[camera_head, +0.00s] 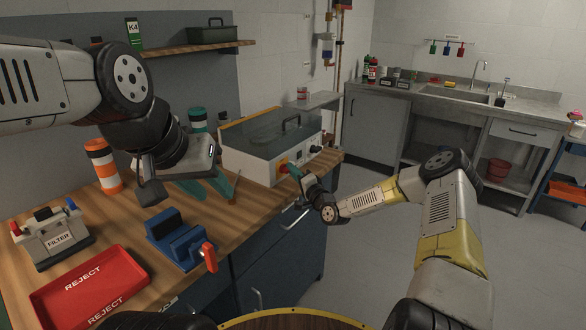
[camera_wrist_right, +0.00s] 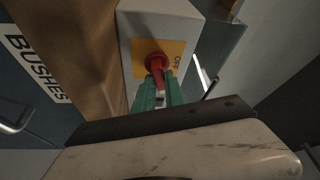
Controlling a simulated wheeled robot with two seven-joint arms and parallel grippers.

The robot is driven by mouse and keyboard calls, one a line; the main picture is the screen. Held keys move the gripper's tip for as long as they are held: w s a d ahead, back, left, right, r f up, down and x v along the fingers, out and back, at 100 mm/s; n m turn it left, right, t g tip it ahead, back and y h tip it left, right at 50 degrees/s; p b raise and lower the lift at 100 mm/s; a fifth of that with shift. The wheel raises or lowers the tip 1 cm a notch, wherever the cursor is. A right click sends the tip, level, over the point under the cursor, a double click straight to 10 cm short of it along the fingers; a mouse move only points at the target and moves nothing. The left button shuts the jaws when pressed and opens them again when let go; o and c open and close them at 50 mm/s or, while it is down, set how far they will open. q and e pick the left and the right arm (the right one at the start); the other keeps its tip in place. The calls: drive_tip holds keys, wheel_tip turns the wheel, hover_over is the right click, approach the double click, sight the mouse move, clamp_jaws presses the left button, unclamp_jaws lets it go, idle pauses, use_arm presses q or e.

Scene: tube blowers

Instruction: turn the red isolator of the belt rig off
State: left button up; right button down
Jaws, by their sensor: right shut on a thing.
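The belt rig (camera_head: 262,158) is a white box with a clear lid and black handle, standing at the back of the wooden bench. Its red isolator (camera_wrist_right: 155,63) sits on a yellow plate marked OFF (camera_wrist_right: 176,64) on the end panel. My right gripper (camera_wrist_right: 160,88) has its teal fingers closed on the isolator's handle. In the head view the right gripper (camera_head: 294,172) reaches the rig's front right, partly covering the isolator. My left gripper (camera_head: 212,188) is open and empty above the bench, left of the rig, its two teal fingers apart.
An orange-and-white striped cylinder (camera_head: 103,165) stands behind. A BUSHES label (camera_wrist_right: 34,62) shows on the drawer front. Open floor lies right.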

drive_tip(key=n+y, duration=0.1)
drive_tip(key=n, duration=0.3)
drive_tip(key=n+y, duration=0.2)
drive_tip(key=n, duration=0.3)
drive_tip(key=shift+s+a+y, duration=0.1)
drive_tip(key=shift+y, duration=0.2)
drive_tip(key=n+g+y, duration=0.1)
drive_tip(key=n, duration=0.2)
drive_tip(key=n+g+y, duration=0.1)
drive_tip(key=n, duration=0.2)
drive_tip(key=n+g+y, duration=0.1)
drive_tip(key=n+y, duration=0.1)
drive_tip(key=n, duration=0.1)
drive_tip(key=shift+s+r, duration=0.1)
drive_tip(key=shift+n, duration=0.4)
drive_tip(key=c, duration=1.4)
unclamp_jaws()
drive_tip(key=v, duration=0.7)
drive_tip(key=shift+s+d, duration=0.2)
drive_tip(key=shift+d, duration=0.1)
